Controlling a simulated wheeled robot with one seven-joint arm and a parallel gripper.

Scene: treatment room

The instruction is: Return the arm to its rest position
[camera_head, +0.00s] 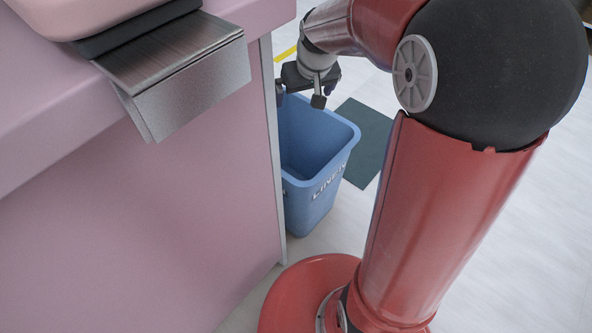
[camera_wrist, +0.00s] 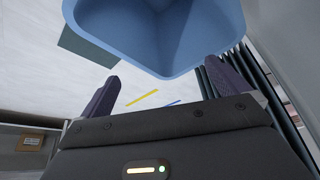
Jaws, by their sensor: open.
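The bin (camera_wrist: 160,30) also fills the top of the wrist view, beyond the fingertips.
The pink cabinet (camera_head: 150,220) stands close to the left of the bin and gripper. A metal plate (camera_head: 185,75) juts from its top edge. A dark green mat (camera_head: 366,140) lies behind the bin. Open pale floor (camera_head: 530,230) lies to the right.

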